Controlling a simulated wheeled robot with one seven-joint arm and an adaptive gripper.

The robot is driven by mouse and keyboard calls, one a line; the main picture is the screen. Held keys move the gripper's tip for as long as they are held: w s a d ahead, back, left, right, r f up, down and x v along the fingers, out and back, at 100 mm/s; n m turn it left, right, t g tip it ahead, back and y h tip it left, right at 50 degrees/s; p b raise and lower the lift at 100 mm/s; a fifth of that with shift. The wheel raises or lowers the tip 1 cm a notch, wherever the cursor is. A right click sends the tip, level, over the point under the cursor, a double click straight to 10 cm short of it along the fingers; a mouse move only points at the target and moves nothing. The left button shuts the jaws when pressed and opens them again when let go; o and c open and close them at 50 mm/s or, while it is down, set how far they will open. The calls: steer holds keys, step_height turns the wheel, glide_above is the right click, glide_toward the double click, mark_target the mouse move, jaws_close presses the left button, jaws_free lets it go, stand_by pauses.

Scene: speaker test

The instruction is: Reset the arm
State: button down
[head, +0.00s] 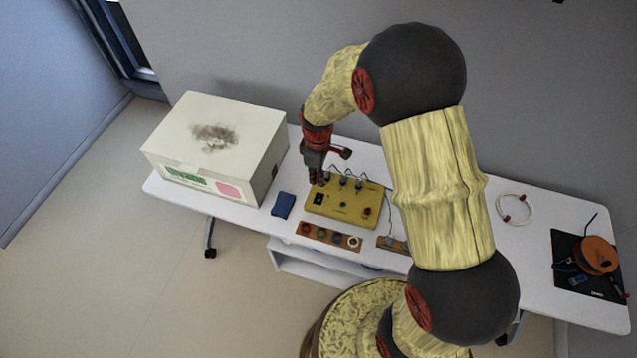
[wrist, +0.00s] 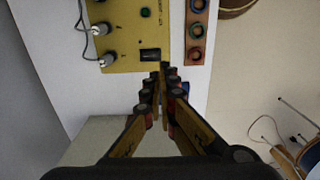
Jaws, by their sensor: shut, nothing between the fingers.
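My arm arches over the table in the head view, with my gripper (head: 316,178) pointing down at the left end of a yellow test box (head: 340,212). In the wrist view my gripper (wrist: 162,68) has its fingertips together with nothing between them, beside the box's black switch (wrist: 151,55). The yellow box (wrist: 125,45) also shows there with cable plugs on its panel. I cannot tell whether the fingertips touch the box.
A large white carton (head: 215,148) stands left of the box. A blue cloth-like item (head: 283,205) and an orange strip of coloured rings (head: 330,237) lie nearby. A cable loop (head: 515,209) and an orange reel (head: 597,254) on a black mat (head: 568,281) are at right.

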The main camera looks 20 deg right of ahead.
steer(key=shift+r, duration=0.6)
steer(key=s+d+r+m+t+b, duration=0.1)
steer(key=s+r+m+t+b, duration=0.3)
steer(key=s+r+m, duration=0.6)
steer(key=s+r+t, duration=0.1)
steer(key=s+r, duration=1.1)
steer(key=r, duration=0.3)
steer(key=shift+s+d+r+m+t, duration=0.15)
steer(key=shift+s+r+m+t, duration=0.15)
steer(key=shift+r+m, duration=0.1)
